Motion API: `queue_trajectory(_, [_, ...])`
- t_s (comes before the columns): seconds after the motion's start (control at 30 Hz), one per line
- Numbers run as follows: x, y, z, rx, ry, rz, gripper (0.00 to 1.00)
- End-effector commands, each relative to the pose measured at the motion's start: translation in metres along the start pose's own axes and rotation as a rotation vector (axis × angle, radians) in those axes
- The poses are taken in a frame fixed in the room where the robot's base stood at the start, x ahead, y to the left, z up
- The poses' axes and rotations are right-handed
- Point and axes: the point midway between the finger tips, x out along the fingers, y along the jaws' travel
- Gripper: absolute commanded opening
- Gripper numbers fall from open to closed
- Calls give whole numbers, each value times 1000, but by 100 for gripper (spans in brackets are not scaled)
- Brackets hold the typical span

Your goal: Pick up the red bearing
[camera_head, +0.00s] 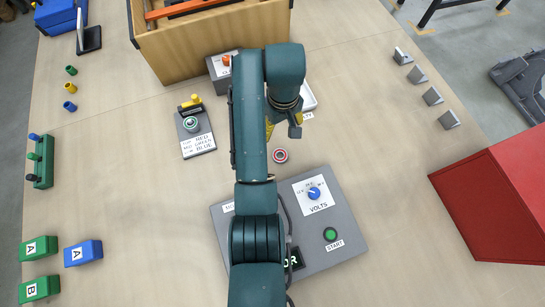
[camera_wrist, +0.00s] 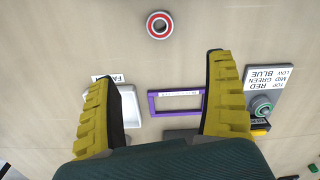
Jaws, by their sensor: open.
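A grey panel (camera_head: 275,262) with a blue dial and green button lies below the bearing. A white tray (camera_wrist: 126,106) and a purple frame (camera_wrist: 150,104) lie near the fingers. A label stand (camera_head: 198,143) is left, a wooden box (camera_head: 210,45) behind, a red box (camera_head: 495,200) right.

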Motion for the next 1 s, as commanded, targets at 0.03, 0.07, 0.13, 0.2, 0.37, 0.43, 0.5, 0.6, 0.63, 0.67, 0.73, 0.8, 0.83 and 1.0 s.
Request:
queue_trajectory(0.03, [15,0,-3,-2,6,4,86])
queue_trajectory(0.07, [16,-1,-4,-4,7,4,86])
queue_trajectory(0.13, [19,-1,-4,-5,7,4,86])
queue_trajectory(0.2, [26,-2,-4,-5,5,3,86])
queue_trajectory(0.37, [64,-2,-3,-5,3,2,86])
queue_trajectory(0.43, [81,-2,-3,-5,4,2,86])
queue_trajectory(0.5, [98,-2,-3,-5,4,2,86])
queue_trajectory(0.6, [116,-1,-4,-4,5,3,86])
queue_trajectory(0.63, [120,-1,-4,-4,6,3,86])
queue_trajectory(0.67, [122,-1,-4,-4,7,4,86])
queue_trajectory(0.73, [126,-1,-4,-4,7,4,86])
queue_trajectory(0.8, [133,-2,-4,-4,7,4,86])
queue_trajectory(0.83, [137,-2,-3,-4,6,3,86])
queue_trajectory(1.0, [168,-3,-1,-4,6,3,86])
